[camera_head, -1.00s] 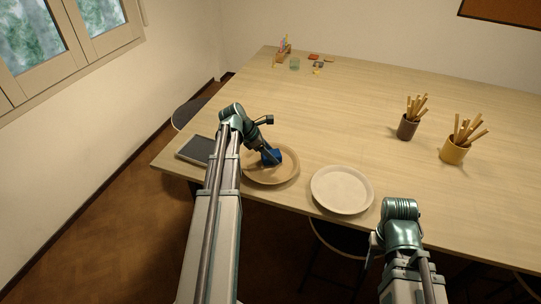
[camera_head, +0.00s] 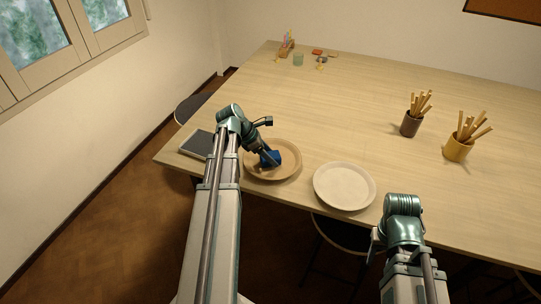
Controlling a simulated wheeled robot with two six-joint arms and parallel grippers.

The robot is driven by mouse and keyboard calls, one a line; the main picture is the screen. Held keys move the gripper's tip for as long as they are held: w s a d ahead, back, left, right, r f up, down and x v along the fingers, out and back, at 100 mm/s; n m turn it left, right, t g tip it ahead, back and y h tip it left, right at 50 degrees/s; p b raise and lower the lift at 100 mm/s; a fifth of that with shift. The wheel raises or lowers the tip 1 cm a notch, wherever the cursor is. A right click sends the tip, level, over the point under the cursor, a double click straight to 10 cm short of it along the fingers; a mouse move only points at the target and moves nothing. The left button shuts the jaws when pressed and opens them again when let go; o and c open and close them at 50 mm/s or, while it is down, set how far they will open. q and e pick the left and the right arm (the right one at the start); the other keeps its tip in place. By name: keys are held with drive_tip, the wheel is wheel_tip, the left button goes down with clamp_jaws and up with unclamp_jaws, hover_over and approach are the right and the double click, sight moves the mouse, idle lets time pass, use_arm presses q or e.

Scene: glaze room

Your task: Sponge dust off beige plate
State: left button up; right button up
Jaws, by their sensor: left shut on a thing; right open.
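A tan-beige round plate (camera_head: 290,170) with a raised rim lies near the table's front edge. A paler, cream plate (camera_head: 345,187) lies just right of it. My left gripper (camera_head: 268,153) is shut on a blue sponge (camera_head: 271,160) and holds it low over the inside of the tan-beige plate, seemingly touching its surface. No dust can be made out at this size. My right gripper (camera_head: 375,243) is open beside the table's front edge, below the cream plate; its fingers are mostly hidden by its own arm.
A dark flat tablet-like object (camera_head: 197,145) lies at the table's left corner. A dark cup (camera_head: 409,125) and an ochre cup (camera_head: 457,149), both with wooden sticks, stand to the right. The table's middle is clear.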

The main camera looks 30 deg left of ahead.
use_arm(q)
drive_tip(key=shift+r+p, duration=2.8)
drive_tip(key=shift+r, duration=0.15)
wheel_tip(320, 180, up, 3)
drive_tip(key=p, duration=0.3)
drive_tip(key=shift+r, duration=0.1)
